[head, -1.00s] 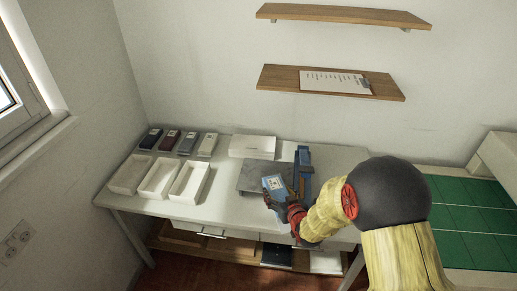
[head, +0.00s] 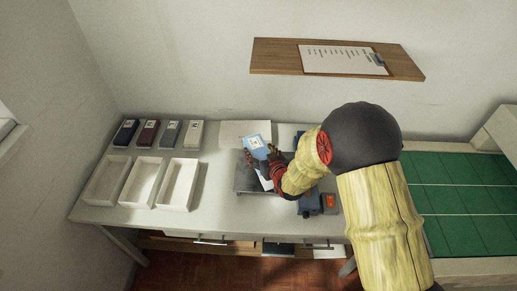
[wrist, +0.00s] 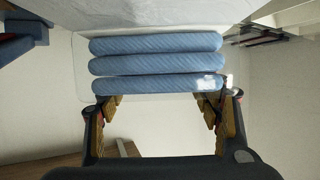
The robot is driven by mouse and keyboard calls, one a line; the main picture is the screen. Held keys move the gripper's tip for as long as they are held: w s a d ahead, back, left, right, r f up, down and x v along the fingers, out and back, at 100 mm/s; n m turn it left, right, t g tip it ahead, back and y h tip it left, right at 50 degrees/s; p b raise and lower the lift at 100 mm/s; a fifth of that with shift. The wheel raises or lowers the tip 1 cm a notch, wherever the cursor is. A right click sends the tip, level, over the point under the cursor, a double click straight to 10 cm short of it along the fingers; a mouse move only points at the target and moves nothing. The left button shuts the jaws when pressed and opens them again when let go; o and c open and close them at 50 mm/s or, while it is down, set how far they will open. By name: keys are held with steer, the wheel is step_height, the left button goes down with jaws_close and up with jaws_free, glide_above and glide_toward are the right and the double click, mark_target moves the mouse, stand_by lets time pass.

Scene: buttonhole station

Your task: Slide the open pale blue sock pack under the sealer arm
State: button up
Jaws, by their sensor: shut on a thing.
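The pale blue sock pack (head: 257,142) has a white label and shows near the back edge of the grey plate (head: 245,182). In the wrist view the pack (wrist: 155,65) is clear film around several rolled blue socks. My gripper (head: 266,156) is shut on the pack's near end, with fingers on both sides in the wrist view (wrist: 160,103). The pack appears held above the plate; its exact height is unclear. The blue sealer (head: 308,205) stands right of the plate, with an orange-red part beside it. My arm hides most of the sealer and its arm.
A white box (head: 232,130) lies behind the plate. Three open white trays (head: 180,184) stand at the left, with several coloured packs (head: 170,133) behind them. The white table (head: 222,212) is clear between trays and plate. A shelf with a clipboard (head: 340,60) hangs above.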

steer(key=shift+f+b, duration=2.3)
steer(key=shift+f, duration=1.85)
steer(key=o, duration=1.4)
steer(key=shift+o, duration=0.2)
steer(key=v, duration=1.2)
steer(key=shift+r, duration=0.1)
